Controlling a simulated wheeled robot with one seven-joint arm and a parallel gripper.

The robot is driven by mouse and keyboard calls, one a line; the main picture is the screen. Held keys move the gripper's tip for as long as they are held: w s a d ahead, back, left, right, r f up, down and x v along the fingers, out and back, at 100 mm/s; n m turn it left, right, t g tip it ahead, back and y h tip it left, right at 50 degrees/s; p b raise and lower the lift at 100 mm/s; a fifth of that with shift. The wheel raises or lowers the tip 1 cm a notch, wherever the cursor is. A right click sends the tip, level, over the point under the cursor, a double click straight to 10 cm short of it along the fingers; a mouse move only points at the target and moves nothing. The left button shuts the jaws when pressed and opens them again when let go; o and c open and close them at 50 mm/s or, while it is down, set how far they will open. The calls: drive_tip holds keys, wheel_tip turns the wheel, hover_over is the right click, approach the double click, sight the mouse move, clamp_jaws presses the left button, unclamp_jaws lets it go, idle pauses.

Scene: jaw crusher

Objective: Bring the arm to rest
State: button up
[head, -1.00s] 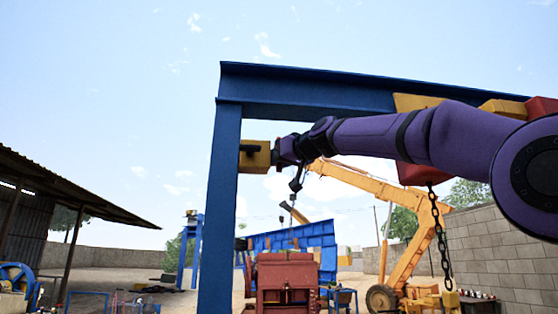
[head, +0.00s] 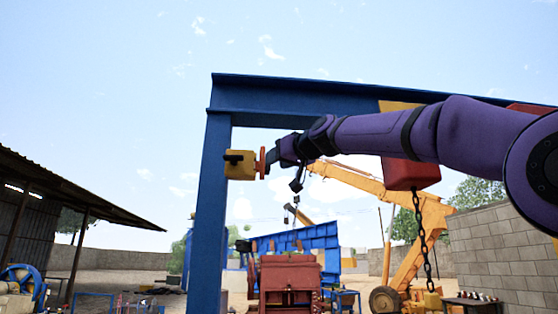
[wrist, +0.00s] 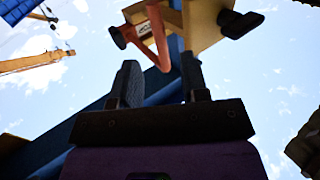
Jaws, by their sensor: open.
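My gripper (head: 272,157) is at the end of my purple arm, just right of a yellow box (head: 240,166) on the blue post. A red handle (head: 262,163) stands out from the box, close to my fingertips. In the wrist view my two dark fingers (wrist: 160,80) are apart with nothing between them. The red handle (wrist: 157,35) and the yellow box (wrist: 190,22) are beyond the fingertips. Whether a finger touches the handle is hard to tell.
The blue post (head: 210,200) and blue overhead beam (head: 300,92) frame my arm. A red hoist block (head: 410,174) with a hanging chain (head: 425,235) is below my arm. A red machine (head: 288,283), a yellow crane (head: 405,265) and a block wall (head: 500,245) stand beyond.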

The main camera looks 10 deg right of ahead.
idle(0.3)
drive_tip(key=s+d+f+m+g+h, duration=0.2)
drive_tip(key=s+d+f, duration=0.5)
drive_tip(key=s+f, duration=0.5)
drive_tip(key=s+d+f+m+g+h, duration=0.2)
drive_tip(key=s+d+f+g+h, duration=0.2)
drive_tip(key=s+f, duration=0.9)
drive_tip(key=s+d+f+m+g+h, duration=0.2)
drive_tip(key=s+d+f, duration=0.7)
drive_tip(key=f, duration=1.6)
drive_tip(key=s+g+h, duration=0.1)
drive_tip(key=s+g, duration=0.1)
drive_tip(key=s, duration=0.1)
drive_tip(key=shift+s+d+h, duration=0.3)
drive_tip(key=shift+s, duration=0.05)
